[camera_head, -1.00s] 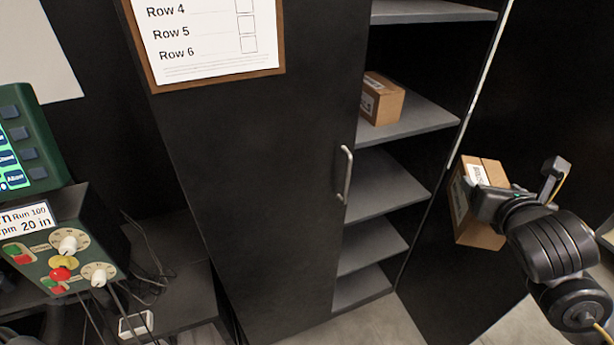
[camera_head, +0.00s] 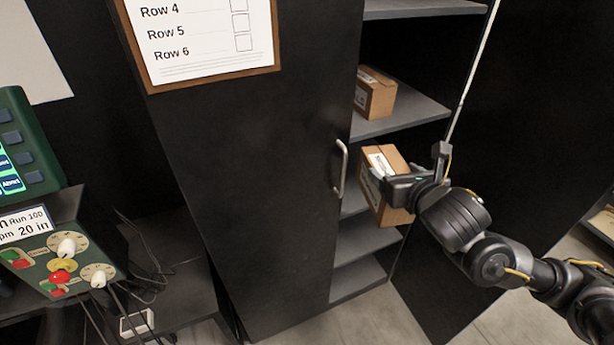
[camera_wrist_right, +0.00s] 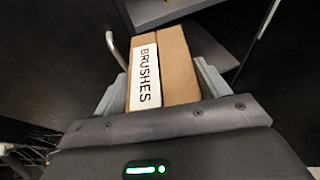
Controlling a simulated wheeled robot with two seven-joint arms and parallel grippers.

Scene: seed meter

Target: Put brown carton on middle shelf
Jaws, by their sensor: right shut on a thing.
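A brown carton (camera_head: 392,170) with a white label is held in my right gripper (camera_head: 378,177), in front of the open side of the black cabinet. In the right wrist view the carton (camera_wrist_right: 178,70) sits between the two fingers and its label reads "BRUSHES". The gripper is shut on it. The carton overlaps the shelf (camera_head: 352,203) below the one with another carton, hiding most of that shelf. I cannot tell whether the held carton touches it. My left gripper is not in view.
Another brown carton (camera_head: 376,93) stands on the shelf (camera_head: 425,112) above. The cabinet's closed left door has a handle (camera_head: 340,168), close to the left of the held carton. The open right door (camera_head: 520,130) stands to the right. Lower shelves (camera_head: 365,240) are empty.

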